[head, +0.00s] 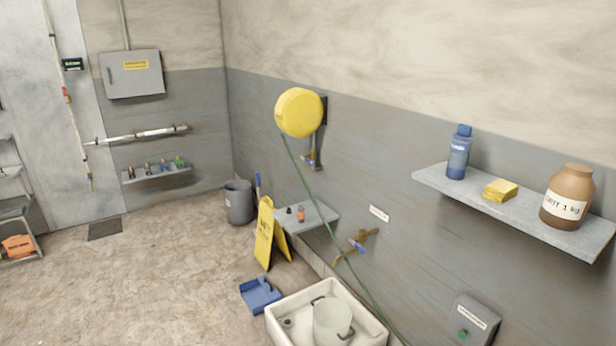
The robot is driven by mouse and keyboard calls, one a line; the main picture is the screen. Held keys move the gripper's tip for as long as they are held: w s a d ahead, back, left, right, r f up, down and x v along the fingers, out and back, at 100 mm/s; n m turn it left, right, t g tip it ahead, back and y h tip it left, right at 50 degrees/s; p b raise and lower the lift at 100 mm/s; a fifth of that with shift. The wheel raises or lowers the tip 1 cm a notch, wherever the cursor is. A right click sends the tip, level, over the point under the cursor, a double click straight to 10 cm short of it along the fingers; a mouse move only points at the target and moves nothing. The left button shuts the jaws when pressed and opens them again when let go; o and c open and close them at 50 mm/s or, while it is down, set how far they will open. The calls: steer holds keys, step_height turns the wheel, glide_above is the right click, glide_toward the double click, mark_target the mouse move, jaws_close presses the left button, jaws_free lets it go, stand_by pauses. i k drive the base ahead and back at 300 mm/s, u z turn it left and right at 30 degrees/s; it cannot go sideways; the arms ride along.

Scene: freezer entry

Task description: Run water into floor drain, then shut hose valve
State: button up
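A yellow hose reel (299,112) hangs on the right-hand wall. A small valve with a blue handle (308,160) sits on the pipe below the reel. A brass tap (366,239), also with blue on it, is on the wall lower down; I cannot tell whether either is open. A dark rectangular floor drain (104,229) lies at the far left, near the back wall. No water flow is visible. My gripper is not in view.
A yellow wet-floor sign (265,233), blue dustpan (260,294) and grey bin (239,202) stand along the right wall. A wall shelf (535,217) juts out at right. Floor at left centre is clear.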

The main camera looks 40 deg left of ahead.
mark_target(310, 163)
steer(key=u, duration=1.7)
